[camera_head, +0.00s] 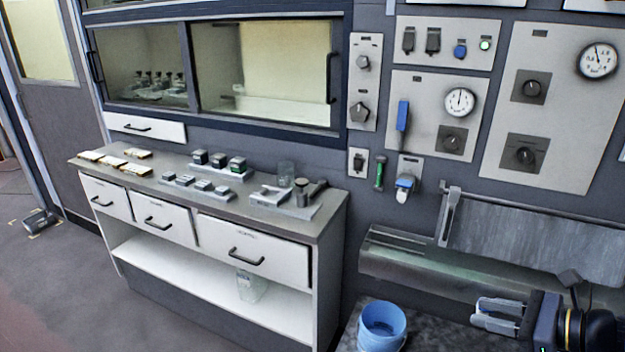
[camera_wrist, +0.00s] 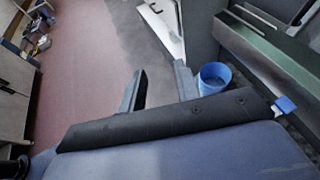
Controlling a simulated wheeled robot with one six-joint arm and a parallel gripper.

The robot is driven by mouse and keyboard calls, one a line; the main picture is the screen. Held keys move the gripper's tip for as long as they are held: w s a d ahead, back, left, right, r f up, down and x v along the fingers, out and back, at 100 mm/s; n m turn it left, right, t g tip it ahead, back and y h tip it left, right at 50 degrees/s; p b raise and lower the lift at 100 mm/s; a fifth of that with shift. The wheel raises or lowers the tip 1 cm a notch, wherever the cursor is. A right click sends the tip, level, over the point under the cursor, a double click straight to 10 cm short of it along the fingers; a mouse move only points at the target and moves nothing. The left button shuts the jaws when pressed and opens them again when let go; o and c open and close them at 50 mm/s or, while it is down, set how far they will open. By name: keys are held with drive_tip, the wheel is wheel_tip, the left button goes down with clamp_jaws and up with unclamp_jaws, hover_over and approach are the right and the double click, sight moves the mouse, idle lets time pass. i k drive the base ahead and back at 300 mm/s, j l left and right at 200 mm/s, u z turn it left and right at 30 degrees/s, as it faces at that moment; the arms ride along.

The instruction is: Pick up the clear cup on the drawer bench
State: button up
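The clear cup (camera_head: 286,173) stands upright near the back right of the drawer bench (camera_head: 262,218) in the head view. It is see-through, and small grey parts sit close in front of it. My gripper (camera_head: 482,313) is at the lower right of the head view, well to the right of the bench and apart from the cup. In the wrist view my gripper (camera_wrist: 160,76) has its two fingers spread with nothing between them. The cup cannot be made out in the wrist view.
Small blocks (camera_head: 236,165), several grey parts (camera_head: 203,184) and pale pieces (camera_head: 112,161) lie on the bench. A clear jar (camera_head: 250,287) stands on the lower shelf. A blue bucket (camera_head: 382,325) stands between bench and gripper. A metal trough (camera_head: 440,265) runs along the right wall.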

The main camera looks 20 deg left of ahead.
sight(285, 170)
drive_tip(key=i+j, duration=0.2)
drive_tip(key=j, duration=0.2)
drive_tip(key=i+j, duration=0.2)
drive_tip(key=j, duration=0.2)
drive_tip(key=i+j, duration=0.25)
drive_tip(key=j, duration=0.15)
drive_tip(key=i+j, duration=0.2)
drive_tip(key=j, duration=0.2)
drive_tip(key=i+j+z, duration=0.1)
drive_tip(key=j, duration=0.3)
drive_tip(key=i, duration=0.1)
